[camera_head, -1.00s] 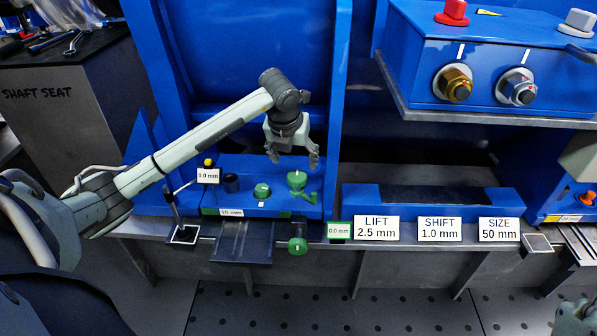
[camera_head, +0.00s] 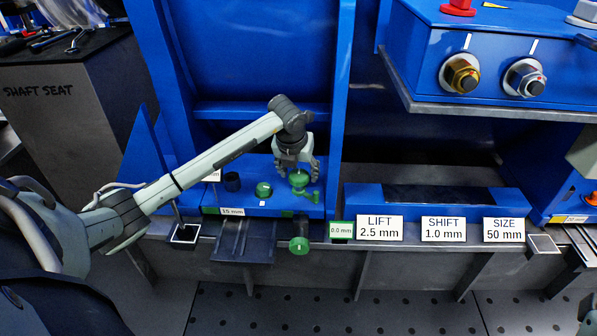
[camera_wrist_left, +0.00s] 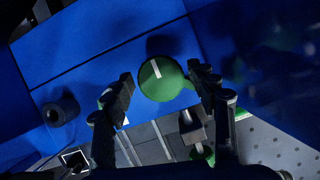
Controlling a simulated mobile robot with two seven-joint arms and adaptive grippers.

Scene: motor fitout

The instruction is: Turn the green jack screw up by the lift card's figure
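The green jack screw (camera_head: 299,180) stands at the right of the blue block (camera_head: 250,208) in the head view. In the left wrist view its round green top (camera_wrist_left: 160,80) has a white line and lies between my fingers. My left gripper (camera_head: 297,172) points down over it, with its fingertips near the green top. In the left wrist view the left gripper (camera_wrist_left: 168,88) is open, with one finger on each side and visible gaps. The lift card (camera_head: 380,228) reads LIFT 2.5 mm. My right gripper is not clearly shown.
Another green knob (camera_head: 264,189) and a dark cylinder (camera_head: 232,182) are on the block. A green front knob (camera_head: 299,245) hangs near a 0.0 mm card (camera_head: 341,230). The shift card (camera_head: 443,229) and size card (camera_head: 503,230) stand to the right. A blue upright (camera_head: 341,110) rises beside my gripper.

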